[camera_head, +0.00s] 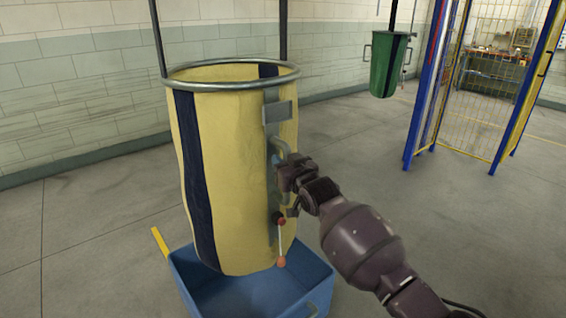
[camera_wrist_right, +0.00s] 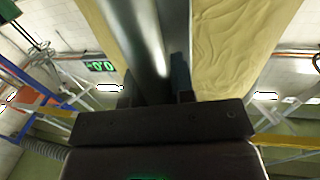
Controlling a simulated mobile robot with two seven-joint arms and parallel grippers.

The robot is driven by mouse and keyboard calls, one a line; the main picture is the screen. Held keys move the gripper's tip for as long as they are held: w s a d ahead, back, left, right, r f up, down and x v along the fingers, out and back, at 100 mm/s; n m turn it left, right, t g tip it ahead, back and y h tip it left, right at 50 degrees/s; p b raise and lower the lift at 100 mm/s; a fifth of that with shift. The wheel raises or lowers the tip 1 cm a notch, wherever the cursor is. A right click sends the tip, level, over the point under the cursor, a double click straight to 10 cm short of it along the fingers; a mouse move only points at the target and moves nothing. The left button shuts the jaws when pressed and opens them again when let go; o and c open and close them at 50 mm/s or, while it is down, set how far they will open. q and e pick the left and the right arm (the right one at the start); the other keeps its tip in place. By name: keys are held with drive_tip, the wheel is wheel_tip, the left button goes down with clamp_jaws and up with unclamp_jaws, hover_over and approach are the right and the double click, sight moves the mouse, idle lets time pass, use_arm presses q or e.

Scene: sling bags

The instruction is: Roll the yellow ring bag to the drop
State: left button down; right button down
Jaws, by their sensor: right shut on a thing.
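The yellow ring bag (camera_head: 233,160) hangs upright from dark straps in the head view, with a grey metal ring around its top and dark vertical stripes. A metal plate with a grey handle (camera_head: 279,146) runs down its right side. My right gripper (camera_head: 284,165) is shut on this handle. In the right wrist view the yellow cloth (camera_wrist_right: 235,45) and grey metal fill the space ahead of the gripper; the fingertips are mostly hidden. A ball-ended lever (camera_head: 281,243) hangs low on the plate. My left gripper is not in view.
A blue bin (camera_head: 245,295) stands open on the floor directly under the yellow bag. A green bag (camera_head: 387,65) hangs farther back at the right. A blue-posted frame with yellow mesh (camera_head: 490,85) stands behind on the right. The grey floor between is clear.

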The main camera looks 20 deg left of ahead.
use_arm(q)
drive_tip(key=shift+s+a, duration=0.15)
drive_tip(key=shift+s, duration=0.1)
use_arm(e)
drive_tip(key=shift+s+a, duration=0.15)
drive_tip(key=shift+s, duration=0.1)
drive_tip(key=c, duration=1)
unclamp_jaws()
drive_tip(key=shift+o, duration=0.2)
use_arm(q)
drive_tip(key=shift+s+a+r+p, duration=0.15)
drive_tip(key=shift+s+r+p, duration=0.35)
drive_tip(key=shift+p, duration=0.7)
use_arm(e)
drive_tip(key=v, duration=1.1)
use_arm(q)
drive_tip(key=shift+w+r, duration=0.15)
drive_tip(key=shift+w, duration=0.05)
